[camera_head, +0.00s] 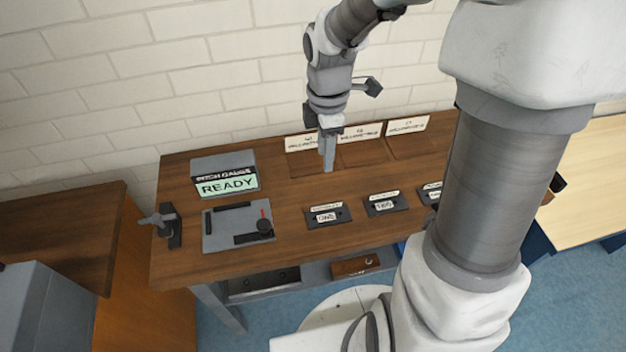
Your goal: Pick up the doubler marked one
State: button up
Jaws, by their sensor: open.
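The doubler marked one (328,215) is a small dark plate with a white label reading "ONE". It lies on the dark wooden bench, left of a similar plate marked "TWO" (384,204). A third plate (432,193) is partly hidden behind my arm. My gripper (328,165) points down over the back of the bench, in front of the white cards. It is behind the doubler marked one and apart from it. Its jaws look narrow and their gap is hard to make out; nothing shows between them.
A gauge box reading "READY" (226,175) and a grey plate fixture (238,228) stand left of the plates. A small dark clamp (168,225) is at the left edge. White labelled cards (360,133) stand along the back. Bare wood lies in front of the plates.

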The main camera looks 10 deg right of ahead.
jog(key=b, duration=0.2)
send_near(329, 214)
jog(key=shift+w+a+f, duration=0.25)
jog(key=shift+w+f, duration=0.15)
jog(key=shift+w, duration=0.1)
jog(key=shift+w+a+f, duration=0.25)
jog(key=shift+w+f, duration=0.15)
jog(key=shift+w, duration=0.05)
jog(key=shift+s+d+f+b, duration=0.1)
jog(key=shift+f+b, duration=0.15)
jog(key=shift+f, duration=0.65)
jog(key=shift+w+d+f+b, duration=0.15)
jog(key=shift+f+b, duration=0.1)
jog(key=shift+f, duration=0.6)
jog(key=shift+s+d+f+b, duration=0.15)
jog(key=shift+f+b, duration=0.1)
jog(key=shift+f, duration=0.65)
grip_shut()
jog(key=shift+r, duration=0.1)
